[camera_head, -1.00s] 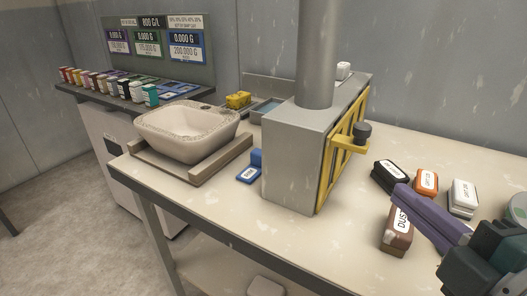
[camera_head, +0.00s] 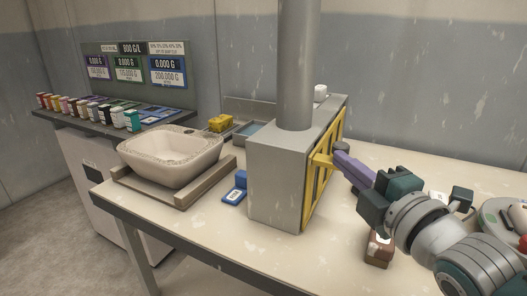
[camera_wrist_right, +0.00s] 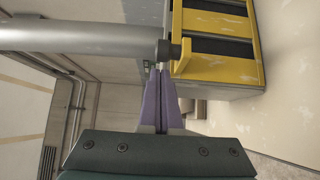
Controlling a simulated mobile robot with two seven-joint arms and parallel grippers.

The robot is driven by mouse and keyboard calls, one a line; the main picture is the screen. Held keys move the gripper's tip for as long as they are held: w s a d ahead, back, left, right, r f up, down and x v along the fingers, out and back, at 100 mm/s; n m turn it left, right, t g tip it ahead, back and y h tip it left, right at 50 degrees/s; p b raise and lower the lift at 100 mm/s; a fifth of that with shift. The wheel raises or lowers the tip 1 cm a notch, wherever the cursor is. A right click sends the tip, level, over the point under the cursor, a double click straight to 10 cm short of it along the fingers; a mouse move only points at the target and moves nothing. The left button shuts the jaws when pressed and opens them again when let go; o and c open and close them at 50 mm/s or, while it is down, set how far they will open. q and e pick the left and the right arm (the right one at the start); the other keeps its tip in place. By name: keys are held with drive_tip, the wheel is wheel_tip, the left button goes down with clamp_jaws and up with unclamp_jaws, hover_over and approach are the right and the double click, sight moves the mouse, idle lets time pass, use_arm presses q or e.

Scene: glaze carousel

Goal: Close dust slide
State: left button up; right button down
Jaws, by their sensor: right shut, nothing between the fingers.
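The dust slide is a yellow barred panel (camera_head: 339,132) on the right side of a grey metal box (camera_head: 270,185). A yellow handle bracket (camera_head: 320,160) sticks out from it. My right gripper (camera_head: 337,158) has its purple fingers shut and empty at the bracket. In the right wrist view, the fingertips (camera_wrist_right: 158,74) are just below a dark round knob (camera_wrist_right: 168,52) beside the yellow slide (camera_wrist_right: 248,50). I cannot tell whether they touch. My left gripper is out of view.
A grey pipe (camera_head: 296,70) rises from the box. Left of it are a blue block (camera_head: 234,194) and a speckled basin (camera_head: 172,155) on a stand. A brown container (camera_head: 377,250) is partly hidden under my right arm. The table's front middle is clear.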

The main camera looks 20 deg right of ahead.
drive_tip(key=shift+w+d, duration=0.3)
drive_tip(key=w+d+b, duration=0.1)
drive_tip(key=d, duration=0.1)
drive_tip(key=w+d+b, duration=0.1)
drive_tip(key=w+d, duration=0.1)
drive_tip(key=shift+f, duration=0.15)
idle(0.3)
